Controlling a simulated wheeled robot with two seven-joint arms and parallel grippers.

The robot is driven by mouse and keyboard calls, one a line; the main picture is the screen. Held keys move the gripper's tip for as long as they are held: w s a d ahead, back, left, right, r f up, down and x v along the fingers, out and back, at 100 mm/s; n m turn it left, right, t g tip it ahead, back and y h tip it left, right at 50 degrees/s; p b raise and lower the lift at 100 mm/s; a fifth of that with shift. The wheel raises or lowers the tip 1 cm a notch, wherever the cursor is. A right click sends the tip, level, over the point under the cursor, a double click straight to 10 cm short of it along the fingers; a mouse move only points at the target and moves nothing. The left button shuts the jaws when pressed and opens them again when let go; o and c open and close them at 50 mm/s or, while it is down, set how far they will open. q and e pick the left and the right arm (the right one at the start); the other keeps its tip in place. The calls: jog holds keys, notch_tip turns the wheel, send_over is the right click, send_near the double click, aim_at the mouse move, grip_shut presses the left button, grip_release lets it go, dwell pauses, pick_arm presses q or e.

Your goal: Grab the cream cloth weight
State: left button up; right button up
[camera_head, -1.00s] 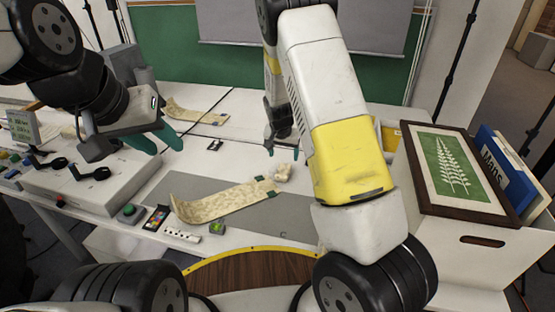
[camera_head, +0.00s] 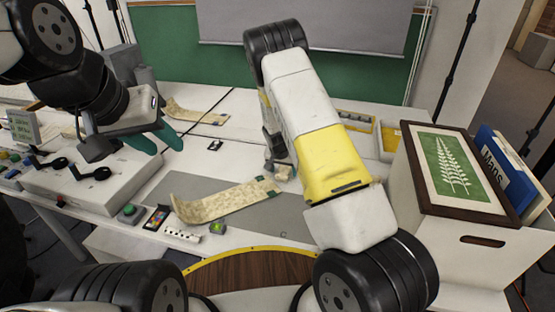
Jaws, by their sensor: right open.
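The small cream cloth weight (camera_head: 284,173) lies on the table at the right end of a curled tan strip (camera_head: 225,201), by its dark green end. It is partly hidden by my right arm. My right gripper (camera_head: 271,167) is low over the table, right at the weight. Its fingertips are mostly hidden behind the arm, and contact with the weight cannot be told.
A grey flat box (camera_head: 85,185) with black holders stands at left. A second tan strip (camera_head: 195,113) lies further back. A white box (camera_head: 470,245) with a framed fern picture (camera_head: 448,165) stands at right. A power strip (camera_head: 182,235) and small devices sit at the front edge.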

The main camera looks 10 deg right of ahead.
jog(key=shift+c, duration=0.2)
grip_shut()
jog(key=shift+r, duration=0.1)
jog(key=shift+r, duration=0.1)
